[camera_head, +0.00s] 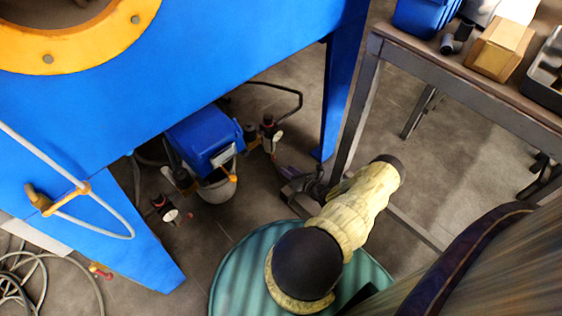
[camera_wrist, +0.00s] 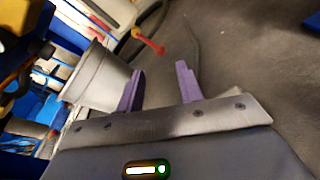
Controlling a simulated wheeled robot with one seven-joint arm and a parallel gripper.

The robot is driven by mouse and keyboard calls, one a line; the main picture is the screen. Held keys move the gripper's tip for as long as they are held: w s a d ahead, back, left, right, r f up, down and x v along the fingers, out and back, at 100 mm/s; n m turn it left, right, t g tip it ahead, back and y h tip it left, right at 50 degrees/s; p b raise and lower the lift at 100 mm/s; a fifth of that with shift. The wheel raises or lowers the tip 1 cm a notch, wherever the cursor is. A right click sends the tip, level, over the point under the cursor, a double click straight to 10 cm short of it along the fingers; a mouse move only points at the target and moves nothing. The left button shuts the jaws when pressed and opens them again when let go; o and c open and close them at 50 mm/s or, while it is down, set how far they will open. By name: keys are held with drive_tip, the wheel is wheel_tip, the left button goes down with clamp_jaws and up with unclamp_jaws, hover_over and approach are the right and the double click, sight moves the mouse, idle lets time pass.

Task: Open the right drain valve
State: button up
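The right drain valve is probably among the dark fittings (camera_head: 268,132) with red parts and a pale round face, right of the blue box under the blue machine. In the wrist view a red handle (camera_wrist: 149,42) shows beyond my fingertips; I cannot tell for sure that it is this valve's. My gripper (camera_head: 291,173) is near the floor, to the right of and below these fittings. In the wrist view my gripper's two purple fingers (camera_wrist: 161,84) are apart with nothing between them. The red handle is ahead of them and not touched.
A pale bucket (camera_wrist: 101,76) stands close beside my left finger; it also shows in the head view (camera_head: 217,188) under the blue box (camera_head: 203,138). A similar fitting (camera_head: 167,209) is further left. A machine leg (camera_head: 338,90) and a workbench (camera_head: 455,75) stand to the right.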

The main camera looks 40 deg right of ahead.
drive_tip(key=s, duration=0.2)
drive_tip(key=s+r+p, duration=0.1)
drive_tip(key=s, duration=0.2)
drive_tip(key=s+p, duration=0.1)
drive_tip(key=s, duration=0.1)
drive_tip(key=shift+s+d+r, duration=0.15)
drive_tip(key=shift+d+r, duration=0.1)
